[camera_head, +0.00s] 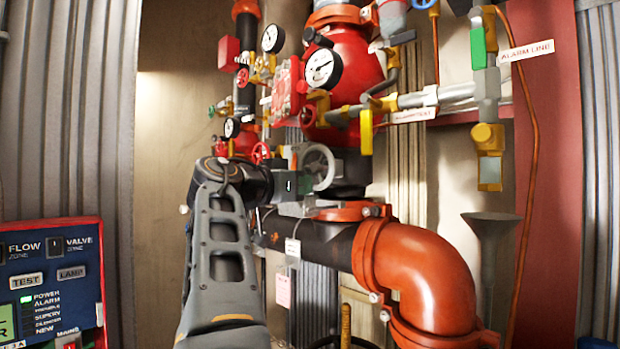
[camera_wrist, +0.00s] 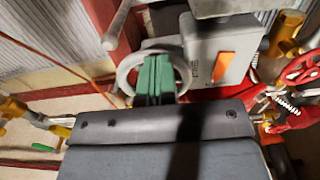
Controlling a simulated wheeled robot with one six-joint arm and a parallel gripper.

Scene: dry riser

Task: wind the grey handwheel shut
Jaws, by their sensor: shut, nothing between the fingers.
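The grey handwheel (camera_head: 318,150) is in the middle of the head view, in front of the pipework. In the wrist view its pale rim (camera_wrist: 124,76) shows behind my fingers. My gripper (camera_head: 303,184) has come in from the left, close against the wheel. In the wrist view the green fingers of my gripper (camera_wrist: 156,74) are together and overlap the wheel's middle and lower rim. Nothing shows between them. I cannot tell whether they touch the wheel. My fingers hide part of the hub and the lower rim.
A grey housing (camera_wrist: 222,48) with an orange marker sits beside the wheel. A red handwheel (camera_head: 261,152) is just above my wrist. An orange pipe elbow (camera_head: 430,275) stands lower right, gauges (camera_head: 323,69) above. A control panel (camera_head: 50,285) is at lower left.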

